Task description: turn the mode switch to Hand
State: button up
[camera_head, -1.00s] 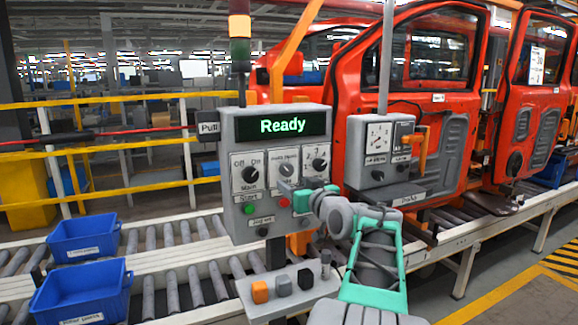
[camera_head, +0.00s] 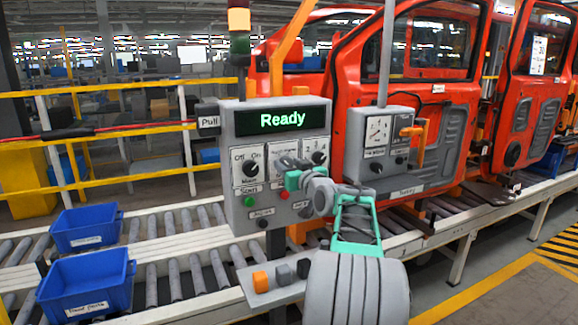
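The grey control box (camera_head: 240,191) stands in the middle with a screen (camera_head: 268,121) reading "Ready" in green. Its left knob (camera_head: 249,168) is labelled Off, On and Main. The middle switch panel (camera_head: 284,149) is the mode switch's likely place, but its knob is hidden behind my gripper and its label is too blurred to read. The right knob (camera_head: 319,157) has number marks. My gripper (camera_head: 286,162) is in front of the middle panel, its fingertips at or very near the hidden knob. I cannot tell whether it touches or grips it.
A green start button (camera_head: 250,201) and a red button (camera_head: 284,195) sit below the knobs. A second grey box (camera_head: 377,146) with a dial stands to the right. Blue bins (camera_head: 86,285) rest at the left by the rollers. Red car doors (camera_head: 405,95) hang behind.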

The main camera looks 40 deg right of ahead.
grip_shut()
jog(key=shift+m, duration=0.3)
jog(key=m+b, duration=0.2)
jog(key=shift+f+m, duration=0.1)
jog(key=shift+m, duration=0.2)
jog(key=m, duration=0.4)
jog(key=shift+b, duration=0.4)
jog(key=m, duration=0.5)
jog(key=shift+m+p, duration=0.6)
jog(key=shift+m, duration=1.3)
